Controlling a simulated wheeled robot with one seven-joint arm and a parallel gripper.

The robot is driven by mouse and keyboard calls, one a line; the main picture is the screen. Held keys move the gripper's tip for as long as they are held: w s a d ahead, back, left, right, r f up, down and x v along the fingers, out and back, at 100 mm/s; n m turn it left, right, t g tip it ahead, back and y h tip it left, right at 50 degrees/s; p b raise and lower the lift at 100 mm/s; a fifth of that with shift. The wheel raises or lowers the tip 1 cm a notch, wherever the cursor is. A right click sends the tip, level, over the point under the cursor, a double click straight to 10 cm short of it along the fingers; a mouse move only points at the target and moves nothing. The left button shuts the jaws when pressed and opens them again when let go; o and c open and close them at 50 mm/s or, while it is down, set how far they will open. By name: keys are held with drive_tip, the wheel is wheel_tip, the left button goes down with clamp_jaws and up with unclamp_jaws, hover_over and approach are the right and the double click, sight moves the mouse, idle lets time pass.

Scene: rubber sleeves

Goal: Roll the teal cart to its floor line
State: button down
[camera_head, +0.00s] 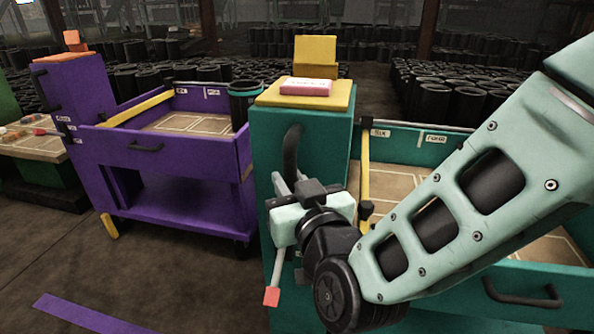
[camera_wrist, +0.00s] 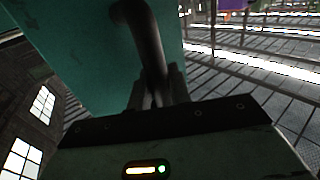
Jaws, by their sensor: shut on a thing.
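The teal cart (camera_head: 310,130) stands at the centre and right in the head view, partly hidden behind my arm. Its tall end panel carries a black curved handle (camera_head: 291,152). My gripper (camera_head: 284,187) is at that panel, shut on the handle. In the wrist view the handle (camera_wrist: 146,40) runs down from the teal panel (camera_wrist: 80,70) into the fingers of my gripper (camera_wrist: 158,88). A purple line (camera_head: 85,315) lies on the floor at the lower left; I cannot tell whether it is the teal cart's line.
A purple cart (camera_head: 165,160) stands close at the left of the teal cart. A pink block (camera_head: 305,86) rests on the teal cart's yellow top. Several black sleeves (camera_head: 465,105) fill the back. Bare dark floor (camera_head: 175,285) lies at the lower left.

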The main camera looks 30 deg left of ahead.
drive_tip(key=shift+s+d, duration=0.2)
drive_tip(key=shift+s, duration=0.55)
drive_tip(key=shift+s+d, duration=0.15)
drive_tip(key=shift+s, duration=0.65)
drive_tip(key=shift+s+d, duration=0.2)
drive_tip(key=shift+s, duration=0.55)
drive_tip(key=c, duration=1.3)
unclamp_jaws()
drive_tip(key=shift+c, duration=0.2)
drive_tip(key=p+v, duration=1.5)
drive_tip(key=v, duration=0.2)
drive_tip(key=shift+p, duration=0.3)
